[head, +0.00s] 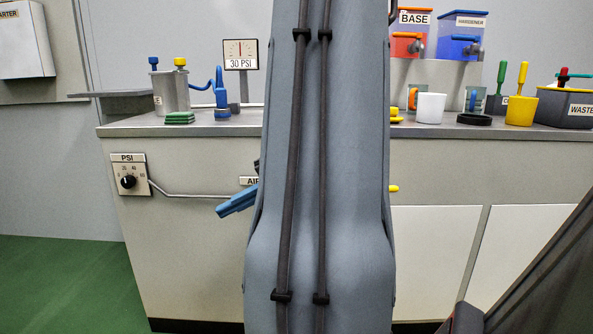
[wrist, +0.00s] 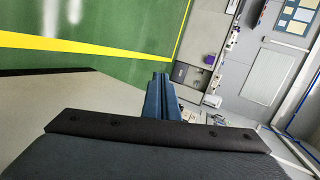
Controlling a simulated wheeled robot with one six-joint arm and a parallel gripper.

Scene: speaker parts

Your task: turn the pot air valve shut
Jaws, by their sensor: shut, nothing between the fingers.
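My gripper (head: 235,202) shows as blue fingers poking out left of my arm, in front of the counter's front panel. In the wrist view its blue fingers (wrist: 160,84) are together, with nothing seen between them. A sign reading AIR (head: 249,181) is partly hidden behind my arm, just above the fingers. A metal pipe (head: 195,195) runs from the PSI knob panel (head: 128,176) toward it. A yellow tip (head: 393,188) shows right of my arm; I cannot tell whether it belongs to the valve. The valve itself is not clearly visible. The grey pot (head: 174,93) stands on the counter.
My arm hides the middle of the counter (head: 205,130). A 30 PSI gauge (head: 240,54), green pads (head: 180,118), cups (head: 430,107), BASE (head: 410,40) and HARDENER containers (head: 462,35) and a WASTE bin (head: 567,108) stand on or above it. Green floor (head: 70,285) is clear at left.

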